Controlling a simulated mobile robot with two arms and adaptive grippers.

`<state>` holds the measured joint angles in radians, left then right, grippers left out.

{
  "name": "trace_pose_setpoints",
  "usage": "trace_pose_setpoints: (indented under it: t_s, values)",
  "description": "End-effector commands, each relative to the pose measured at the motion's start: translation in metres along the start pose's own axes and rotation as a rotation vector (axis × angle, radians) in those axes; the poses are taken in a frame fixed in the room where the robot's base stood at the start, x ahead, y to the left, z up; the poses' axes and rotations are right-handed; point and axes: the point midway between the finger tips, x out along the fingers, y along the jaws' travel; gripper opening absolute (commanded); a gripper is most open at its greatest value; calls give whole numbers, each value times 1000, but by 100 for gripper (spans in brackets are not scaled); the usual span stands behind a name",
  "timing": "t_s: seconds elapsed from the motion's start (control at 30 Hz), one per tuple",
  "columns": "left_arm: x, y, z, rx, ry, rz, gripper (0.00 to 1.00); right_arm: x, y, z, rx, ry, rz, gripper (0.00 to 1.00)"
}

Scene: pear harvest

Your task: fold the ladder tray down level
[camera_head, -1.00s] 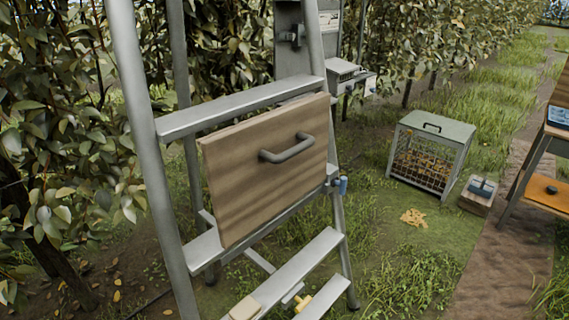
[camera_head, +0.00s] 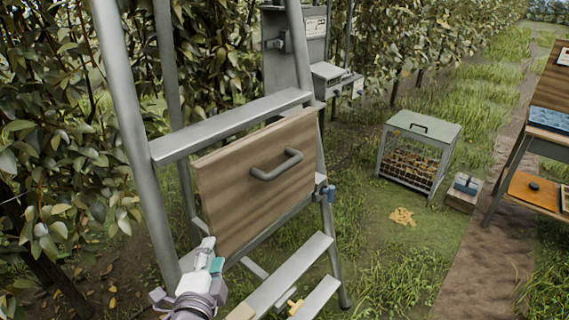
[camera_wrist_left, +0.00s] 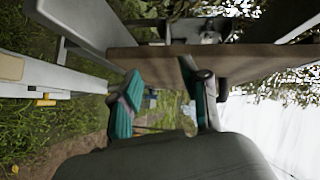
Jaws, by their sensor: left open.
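The ladder tray (camera_head: 245,195) is a brown wooden board standing steeply upright against the ladder (camera_head: 135,130), with a grey bar handle (camera_head: 277,166) on its face. In the left wrist view the tray (camera_wrist_left: 260,62) crosses the upper part as a brown band. My left gripper (camera_head: 212,258) is at the tray's lower left corner in the head view, below and left of the handle. Its teal-padded fingers (camera_wrist_left: 163,105) are spread apart with nothing seen held between them. Whether a finger touches the tray cannot be told. My right gripper is not in view.
A lidded wire crate (camera_head: 418,150) stands on the grass, with a wooden table (camera_head: 540,188) farther right. Foliage crowds the left side.

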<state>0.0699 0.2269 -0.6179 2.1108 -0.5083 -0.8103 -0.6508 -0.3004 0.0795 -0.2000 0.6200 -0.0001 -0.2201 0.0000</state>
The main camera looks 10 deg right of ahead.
Motion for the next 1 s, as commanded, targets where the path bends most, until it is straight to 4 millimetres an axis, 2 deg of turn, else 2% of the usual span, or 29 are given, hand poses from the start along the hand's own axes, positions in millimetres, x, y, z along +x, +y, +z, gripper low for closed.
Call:
trace_pose_setpoints:
  t_s: [0.03,0.1,0.2,0.3,0.47,0.57,1.0]
  values:
    - [12,-20,-24,144,70,-86,46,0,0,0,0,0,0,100]
    - [20,-38,-55,331,154,-193,46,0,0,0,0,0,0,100]
    - [25,-55,-91,556,245,-324,46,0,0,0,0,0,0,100]
    - [26,-61,-112,694,297,-403,46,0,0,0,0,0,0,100]
    - [32,-65,-124,746,315,-434,46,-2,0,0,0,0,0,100]
    - [45,-70,-130,743,314,-432,46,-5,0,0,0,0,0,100]
    - [122,-92,-166,737,313,-428,46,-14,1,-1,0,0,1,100]
